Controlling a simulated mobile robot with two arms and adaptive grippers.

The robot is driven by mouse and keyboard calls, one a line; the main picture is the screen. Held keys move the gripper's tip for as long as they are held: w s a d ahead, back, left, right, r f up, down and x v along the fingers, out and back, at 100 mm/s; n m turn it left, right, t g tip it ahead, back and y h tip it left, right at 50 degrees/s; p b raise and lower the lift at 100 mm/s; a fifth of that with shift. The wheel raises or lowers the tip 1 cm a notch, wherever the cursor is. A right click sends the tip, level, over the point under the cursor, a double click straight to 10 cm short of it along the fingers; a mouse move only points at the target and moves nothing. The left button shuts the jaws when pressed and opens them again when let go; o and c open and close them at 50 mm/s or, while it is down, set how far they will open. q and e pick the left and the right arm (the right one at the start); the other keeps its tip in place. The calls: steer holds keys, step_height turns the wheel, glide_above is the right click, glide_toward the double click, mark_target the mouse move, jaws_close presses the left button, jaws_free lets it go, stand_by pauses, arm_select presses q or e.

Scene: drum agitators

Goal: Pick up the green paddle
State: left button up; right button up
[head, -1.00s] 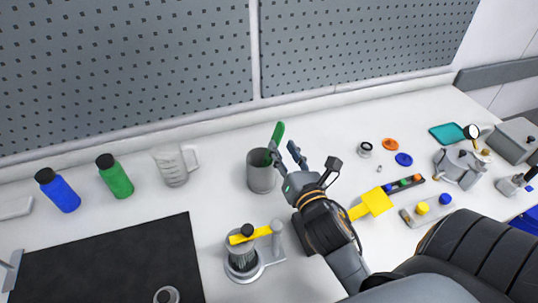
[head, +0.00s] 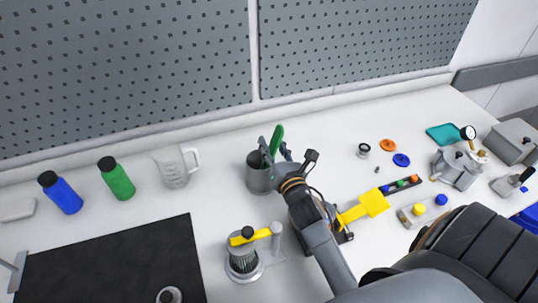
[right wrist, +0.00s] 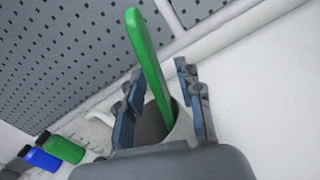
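The green paddle (head: 276,140) stands tilted in a grey cylindrical cup (head: 257,177), its upper end above the rim. It also shows in the right wrist view (right wrist: 150,65), where it rises between my fingers. My right gripper (head: 274,150) is at the cup's mouth with its fingers on either side of the paddle. The paddle's lower end is hidden in the cup. My left gripper is not in view.
A yellow paddle (head: 362,208) lies right of my right arm. A stand with a yellow bar (head: 250,237) is in front of the cup. A clear jug (head: 172,168), green bottle (head: 118,180) and blue bottle (head: 62,194) stand left. The pegboard (head: 130,70) is behind.

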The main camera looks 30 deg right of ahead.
steer(key=shift+s, duration=0.1)
steer(key=shift+c, duration=1)
jaws_close()
